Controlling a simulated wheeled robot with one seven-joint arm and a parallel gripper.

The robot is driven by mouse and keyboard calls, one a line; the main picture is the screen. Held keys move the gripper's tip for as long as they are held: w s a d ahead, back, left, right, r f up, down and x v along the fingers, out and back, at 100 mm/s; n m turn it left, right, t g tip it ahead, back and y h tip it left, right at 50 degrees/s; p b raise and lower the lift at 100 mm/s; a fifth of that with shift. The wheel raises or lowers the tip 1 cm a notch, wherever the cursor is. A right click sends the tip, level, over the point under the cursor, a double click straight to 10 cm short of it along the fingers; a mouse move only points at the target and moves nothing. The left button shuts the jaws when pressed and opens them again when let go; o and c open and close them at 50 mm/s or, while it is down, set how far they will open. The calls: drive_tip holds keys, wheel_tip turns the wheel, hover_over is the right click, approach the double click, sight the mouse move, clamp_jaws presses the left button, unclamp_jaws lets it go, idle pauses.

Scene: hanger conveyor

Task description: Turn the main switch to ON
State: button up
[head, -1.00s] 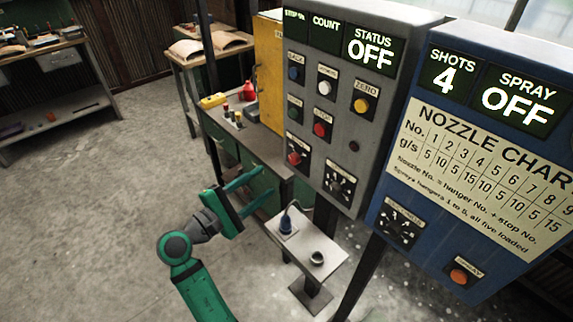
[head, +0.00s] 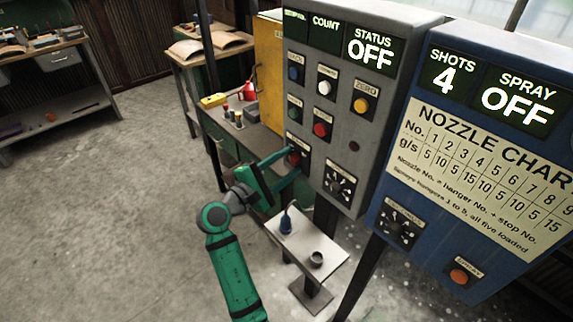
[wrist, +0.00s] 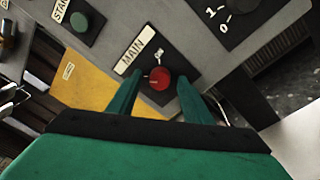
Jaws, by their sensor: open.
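The main switch is a red knob (wrist: 159,79) on a black plate under a MAIN label (wrist: 133,53), low on the left of the grey control panel (head: 345,100). My gripper (head: 294,160) is at this knob in the head view and partly hides it. In the wrist view my gripper (wrist: 162,92) is open, with one green finger on each side of the red knob. I cannot tell whether the fingers touch it. The STATUS display (head: 371,51) reads OFF.
A green START button (wrist: 82,21) and a rotary dial (head: 340,184) are near the knob. A blue panel (head: 480,150) stands to the right. A small stand with a blue bottle (head: 286,222) and a cup (head: 316,259) is below. A workbench (head: 262,140) is behind.

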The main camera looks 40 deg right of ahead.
drive_tip(key=c, duration=1.1)
drive_tip(key=m, duration=0.4)
drive_tip(key=shift+f+m, duration=0.15)
drive_tip(key=shift+m, duration=0.25)
drive_tip(key=m, duration=0.4)
drive_tip(key=shift+f+m+g+h, duration=0.1)
drive_tip(key=shift+m+g+h, duration=0.2)
drive_tip(key=shift+m+h, duration=0.1)
drive_tip(key=m, duration=0.5)
drive_tip(key=shift+w+g, duration=0.15)
drive_tip(key=shift+g, duration=0.15)
drive_tip(key=shift+f+m+g, duration=0.1)
drive_tip(key=shift+m+g, duration=0.2)
drive_tip(key=shift+m, duration=1.9)
drive_tip(key=shift+o, duration=0.2)
